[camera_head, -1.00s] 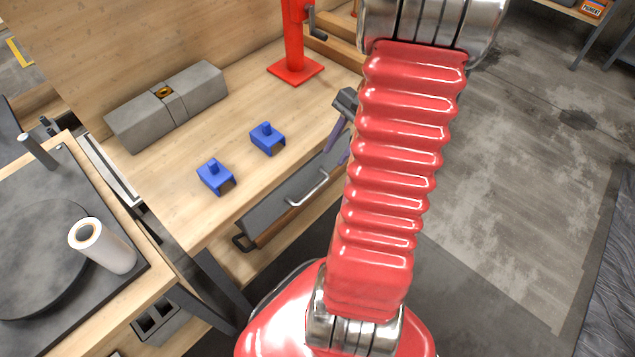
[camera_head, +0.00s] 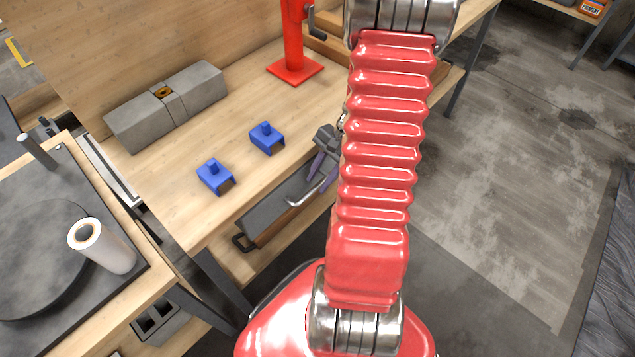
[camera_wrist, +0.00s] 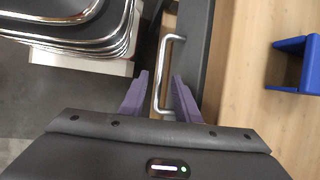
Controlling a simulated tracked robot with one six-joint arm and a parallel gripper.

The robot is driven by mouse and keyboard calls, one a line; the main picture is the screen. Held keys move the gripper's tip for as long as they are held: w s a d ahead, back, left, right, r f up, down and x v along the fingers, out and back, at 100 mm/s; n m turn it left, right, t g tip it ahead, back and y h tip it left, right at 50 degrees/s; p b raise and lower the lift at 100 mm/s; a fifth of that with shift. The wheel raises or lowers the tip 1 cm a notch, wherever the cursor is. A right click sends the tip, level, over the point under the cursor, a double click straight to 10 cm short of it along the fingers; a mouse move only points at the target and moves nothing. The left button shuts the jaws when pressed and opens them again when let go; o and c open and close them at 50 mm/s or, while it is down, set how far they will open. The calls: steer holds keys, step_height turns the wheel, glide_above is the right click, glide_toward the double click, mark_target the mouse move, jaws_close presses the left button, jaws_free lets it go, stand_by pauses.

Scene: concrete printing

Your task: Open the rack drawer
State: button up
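The rack drawer (camera_head: 277,199) has a grey front under the wooden workbench top, with a silver bar handle (camera_head: 313,191). In the wrist view the handle (camera_wrist: 167,72) runs up and down the picture on the grey drawer front (camera_wrist: 192,50). My gripper (camera_head: 322,168) is at the drawer's handle, partly hidden behind my arm in the head view. In the wrist view its purple fingers (camera_wrist: 158,92) are apart, one on each side of the handle's lower end, with a gap to the handle. The drawer looks shut.
Two blue clamp-like parts (camera_head: 266,138) (camera_head: 215,176) lie on the bench top (camera_head: 190,215). A grey block mould (camera_head: 167,106) and a red press stand (camera_head: 294,45) are farther back. A white roll (camera_head: 102,246) stands on the left table. The floor at right is clear.

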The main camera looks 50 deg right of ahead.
steer(key=shift+x, duration=1.2)
steer(key=shift+c, duration=0.2)
jaws_close()
steer(key=shift+d, duration=0.25)
steer(key=shift+a, duration=0.15)
steer(key=shift+s, duration=0.1)
